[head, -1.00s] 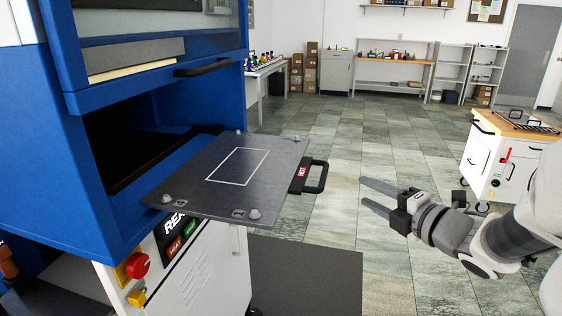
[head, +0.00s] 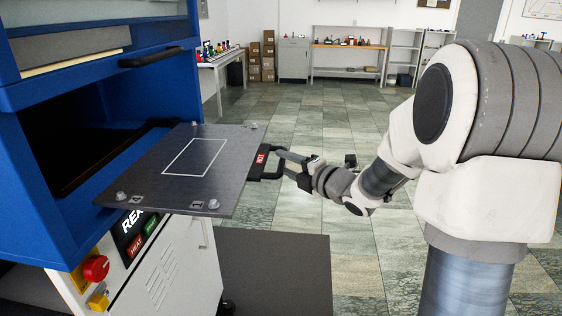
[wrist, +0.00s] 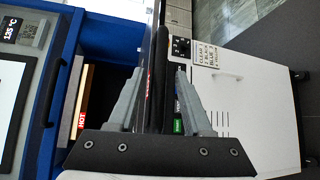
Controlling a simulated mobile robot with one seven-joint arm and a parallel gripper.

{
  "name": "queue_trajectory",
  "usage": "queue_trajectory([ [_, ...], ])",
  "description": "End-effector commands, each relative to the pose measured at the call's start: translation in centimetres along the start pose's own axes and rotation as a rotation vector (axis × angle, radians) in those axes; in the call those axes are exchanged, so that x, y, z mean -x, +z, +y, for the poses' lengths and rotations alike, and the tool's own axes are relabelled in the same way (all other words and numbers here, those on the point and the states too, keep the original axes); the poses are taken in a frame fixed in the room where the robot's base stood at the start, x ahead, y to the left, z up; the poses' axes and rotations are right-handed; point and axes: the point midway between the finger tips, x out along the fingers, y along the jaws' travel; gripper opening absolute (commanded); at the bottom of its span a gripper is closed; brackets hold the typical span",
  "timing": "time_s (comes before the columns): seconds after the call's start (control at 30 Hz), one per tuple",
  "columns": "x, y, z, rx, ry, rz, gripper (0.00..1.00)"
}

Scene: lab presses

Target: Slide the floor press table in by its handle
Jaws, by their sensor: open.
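The floor press table (head: 150,185) is a dark flat plate with a white rectangle outline, sticking far out of the blue press (head: 20,215). Its black handle (head: 270,174) is on the plate's right edge, beside a red HOT label. My gripper (head: 281,160) is at the handle, level with the plate. In the wrist view the two grey fingers (wrist: 159,75) are apart, with the dark handle (wrist: 158,60) and the edge-on plate between them. I cannot tell whether either finger touches the handle.
The press opening (head: 85,130) behind the plate looks dark and empty. A white cabinet (head: 175,265) with a red knob (head: 96,268) stands below. A dark mat (head: 275,270) lies on the floor. The tiled floor (head: 345,235) to the right is open.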

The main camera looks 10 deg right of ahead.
Motion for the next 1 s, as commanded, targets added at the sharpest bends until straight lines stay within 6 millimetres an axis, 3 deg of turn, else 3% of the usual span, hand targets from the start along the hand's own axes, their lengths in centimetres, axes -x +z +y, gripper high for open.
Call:
queue_trajectory([
  [0.2, -2.0, 0.0, 0.0, -0.002, 0.000, 0.001, 0.50],
  [0.5, -2.2, 0.0, 0.0, -0.001, 0.000, -0.001, 0.50],
  [0.8, -2.1, 0.0, 0.0, -0.001, 0.000, -0.001, 0.00],
  [1.0, -2.1, 0.0, 0.0, -0.001, 0.000, -0.001, 0.00],
])
